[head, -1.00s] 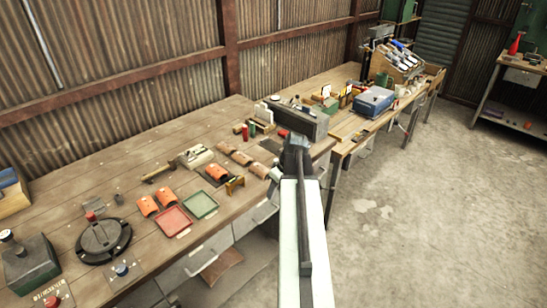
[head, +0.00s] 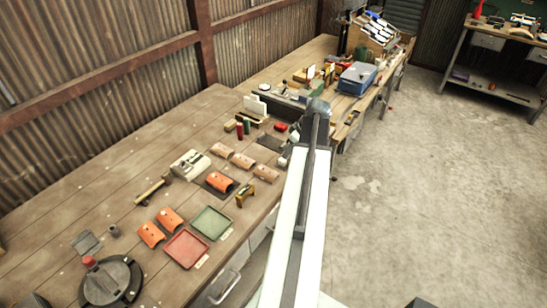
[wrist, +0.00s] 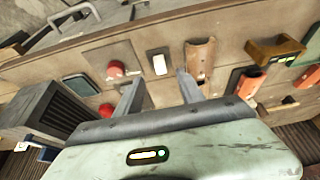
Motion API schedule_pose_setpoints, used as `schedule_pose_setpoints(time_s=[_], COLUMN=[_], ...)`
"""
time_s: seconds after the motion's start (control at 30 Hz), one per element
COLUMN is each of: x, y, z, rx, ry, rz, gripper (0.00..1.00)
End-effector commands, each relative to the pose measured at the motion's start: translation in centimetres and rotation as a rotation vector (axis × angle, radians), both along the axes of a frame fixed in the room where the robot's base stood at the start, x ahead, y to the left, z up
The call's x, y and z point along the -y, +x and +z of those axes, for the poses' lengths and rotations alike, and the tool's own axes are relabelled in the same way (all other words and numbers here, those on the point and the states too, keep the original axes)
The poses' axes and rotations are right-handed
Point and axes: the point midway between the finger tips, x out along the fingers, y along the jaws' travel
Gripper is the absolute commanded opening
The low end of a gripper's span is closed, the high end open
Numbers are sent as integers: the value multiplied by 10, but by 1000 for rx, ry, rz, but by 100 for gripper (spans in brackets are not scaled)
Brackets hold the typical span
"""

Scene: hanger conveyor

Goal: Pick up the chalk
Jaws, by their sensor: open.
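My gripper (wrist: 158,77) is open and empty. Its two fingers are spread, and the white block shows beyond the fingertips, between them in the picture and not touched. In the head view my arm covers part of that stretch of bench, and I cannot tell the fingers apart there.
A tan curved tile (wrist: 200,58) lies beside the pad, with a yellow bridge-shaped piece (wrist: 275,50) farther right. A red button (wrist: 116,69) sits on a grey plate to the left. Red and green trays (head: 211,222) lie near the bench's front edge. The floor at right is clear.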

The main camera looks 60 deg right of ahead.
Motion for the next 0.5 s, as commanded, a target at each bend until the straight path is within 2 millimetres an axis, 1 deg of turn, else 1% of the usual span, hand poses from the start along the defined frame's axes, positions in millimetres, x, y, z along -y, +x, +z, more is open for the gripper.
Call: schedule_pose_setpoints(time_s=[0.07, 0.3, 0.43, 0.5], x=[0, 1, 1, 1], y=[-1, 8, 10, 12], z=[-2, -28, -27, -33], rx=[0, 0, 0, 0], ry=[-1, 0, 0, 0], rz=[-1, -3, -3, -3], gripper=[45, 45, 45, 45])
